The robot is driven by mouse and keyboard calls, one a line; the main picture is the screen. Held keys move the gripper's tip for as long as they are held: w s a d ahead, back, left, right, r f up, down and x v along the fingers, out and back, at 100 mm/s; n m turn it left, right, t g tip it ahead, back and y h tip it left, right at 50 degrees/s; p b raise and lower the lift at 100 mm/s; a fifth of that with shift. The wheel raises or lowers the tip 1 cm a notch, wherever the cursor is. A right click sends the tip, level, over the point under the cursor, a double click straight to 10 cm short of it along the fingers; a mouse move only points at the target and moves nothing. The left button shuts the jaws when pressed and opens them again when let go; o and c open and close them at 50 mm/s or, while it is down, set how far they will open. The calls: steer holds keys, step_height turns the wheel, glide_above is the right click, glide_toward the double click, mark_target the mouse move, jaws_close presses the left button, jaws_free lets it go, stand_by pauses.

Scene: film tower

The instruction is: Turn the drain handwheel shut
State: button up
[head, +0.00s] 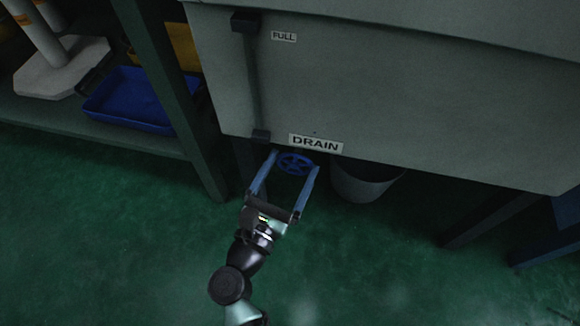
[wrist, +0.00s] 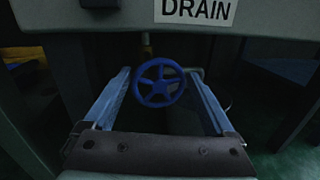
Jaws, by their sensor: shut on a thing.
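The blue spoked drain handwheel (head: 296,162) is under the lower edge of the grey tank, just below the white DRAIN label (head: 316,144). In the wrist view the handwheel (wrist: 159,88) faces me, with its rim and spokes in sight. My gripper (head: 294,165) reaches up to it with one blue finger on each side of the rim. It is shut on the handwheel across its width. The exact contact at the fingertips is too dark to make out. The valve stem behind the wheel is mostly hidden.
The grey tank (head: 400,100) overhangs the wheel, with a gauge tube and a FULL label (head: 284,36). A grey bucket (head: 362,185) stands right of the wheel below the tank. A shelf with a blue tray (head: 128,100) is at left. The green floor in front is clear.

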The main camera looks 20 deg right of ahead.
steer(key=shift+s+f, duration=0.1)
steer(key=o, duration=1.1)
steer(key=shift+c, duration=0.2)
steer(key=p+v, duration=0.5)
steer(key=v, duration=0.8)
